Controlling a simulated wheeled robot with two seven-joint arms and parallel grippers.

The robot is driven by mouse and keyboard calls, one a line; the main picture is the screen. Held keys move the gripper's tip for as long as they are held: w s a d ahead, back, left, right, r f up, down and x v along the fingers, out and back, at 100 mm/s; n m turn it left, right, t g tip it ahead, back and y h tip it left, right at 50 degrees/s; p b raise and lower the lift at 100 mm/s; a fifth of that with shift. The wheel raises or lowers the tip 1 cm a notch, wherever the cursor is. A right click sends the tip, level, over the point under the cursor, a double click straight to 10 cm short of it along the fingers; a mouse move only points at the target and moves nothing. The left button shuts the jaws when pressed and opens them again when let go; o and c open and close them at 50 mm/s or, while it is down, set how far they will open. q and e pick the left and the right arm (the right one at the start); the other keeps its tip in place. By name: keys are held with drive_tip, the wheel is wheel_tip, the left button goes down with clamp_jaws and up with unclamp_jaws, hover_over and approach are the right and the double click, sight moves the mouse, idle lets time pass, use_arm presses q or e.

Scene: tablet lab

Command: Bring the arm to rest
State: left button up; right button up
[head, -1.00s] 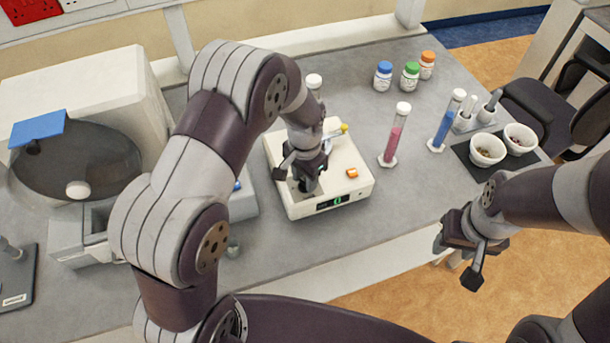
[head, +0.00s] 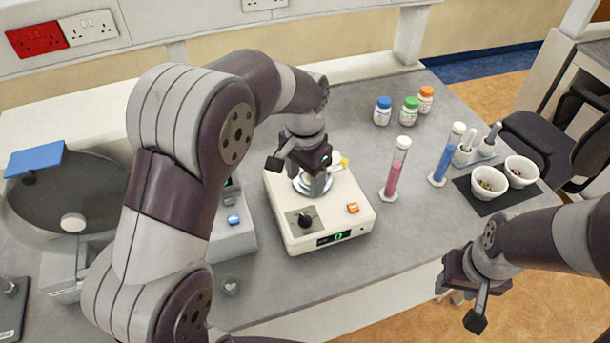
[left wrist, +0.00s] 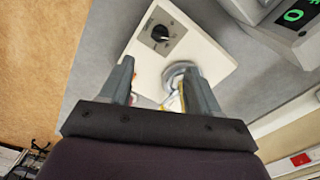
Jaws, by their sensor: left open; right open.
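My left gripper (head: 303,163) is above the white boxy device (head: 331,218) on the bench, near its round metal plate (head: 315,182). It is open, with its two fingers apart in the left wrist view (left wrist: 160,88). That view also shows the device's black knob (left wrist: 160,33) and, between the fingers, part of the round plate. A yellow-tipped item near the plate is mostly hidden by the gripper. My right gripper (head: 469,298) is open and empty, off the bench's front edge at the right.
Pink (head: 396,168) and blue (head: 447,155) cylinders stand right of the device. Three capped bottles (head: 409,111) stand behind. Two white bowls (head: 488,182) sit on a dark mat at right. A large machine (head: 75,190) stands left. Bare bench (head: 405,225) lies in front.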

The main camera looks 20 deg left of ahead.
use_arm(q)
drive_tip(key=shift+r, duration=0.15)
idle(0.3)
drive_tip(key=s+a+f+n, duration=0.2)
drive_tip(key=s+n, duration=0.1)
drive_tip(key=s, duration=0.4)
drive_tip(key=s+a+f+n+t+b, duration=0.1)
drive_tip(key=s+a+f+n, duration=0.2)
drive_tip(key=s, duration=0.4)
drive_tip(key=shift+s, duration=0.35)
drive_tip(key=shift+a, duration=0.1)
drive_tip(key=shift+s, duration=0.1)
